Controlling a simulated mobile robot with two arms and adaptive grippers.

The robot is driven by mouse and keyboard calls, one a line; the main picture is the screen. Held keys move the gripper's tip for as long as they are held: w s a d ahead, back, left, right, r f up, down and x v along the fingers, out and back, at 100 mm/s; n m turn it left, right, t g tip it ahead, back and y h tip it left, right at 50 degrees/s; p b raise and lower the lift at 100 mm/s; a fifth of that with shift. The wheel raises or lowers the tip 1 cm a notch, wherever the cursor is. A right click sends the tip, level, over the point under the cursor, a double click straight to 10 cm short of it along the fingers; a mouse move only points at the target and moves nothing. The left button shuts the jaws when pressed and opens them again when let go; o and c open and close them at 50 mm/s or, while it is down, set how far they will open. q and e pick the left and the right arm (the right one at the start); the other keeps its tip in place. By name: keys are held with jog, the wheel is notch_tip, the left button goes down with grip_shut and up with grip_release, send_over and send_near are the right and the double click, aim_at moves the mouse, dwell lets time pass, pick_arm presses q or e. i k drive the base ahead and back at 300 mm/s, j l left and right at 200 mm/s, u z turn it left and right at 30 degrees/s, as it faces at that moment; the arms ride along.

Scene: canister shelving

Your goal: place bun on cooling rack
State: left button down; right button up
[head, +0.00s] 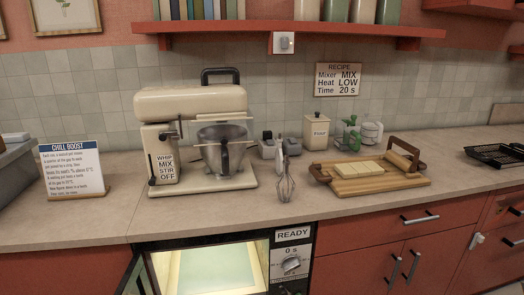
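A black wire rack (497,155), which looks like the cooling rack, lies on the counter at the far right, partly cut off by the picture edge. Nothing shows on it. I cannot make out a bun for certain. Pale square pieces (357,168) lie on a wooden board (380,186) with a rolling pin (402,160) at its right. An open, lit oven (210,268) is below the counter at the bottom; its inside shows a pale greenish surface and no clear bun. Neither of my grippers is in view.
A cream stand mixer (190,105) with a metal bowl (222,147) stands at centre left. A whisk (286,187) stands near the counter's front edge. A flour canister (316,132) and small jars are behind. A sign (73,170) stands left. Counter between board and rack is clear.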

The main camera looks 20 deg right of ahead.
aim_at(501, 152)
jog(key=l, duration=0.65)
jog(key=k+l, duration=0.15)
jog(key=l, duration=0.55)
jog(key=l+u, duration=0.1)
jog(key=l, duration=0.55)
jog(key=k+l, duration=0.15)
jog(key=l, duration=0.55)
jog(key=l+u, duration=0.1)
jog(key=l, duration=2.6)
jog(key=k+u, duration=0.05)
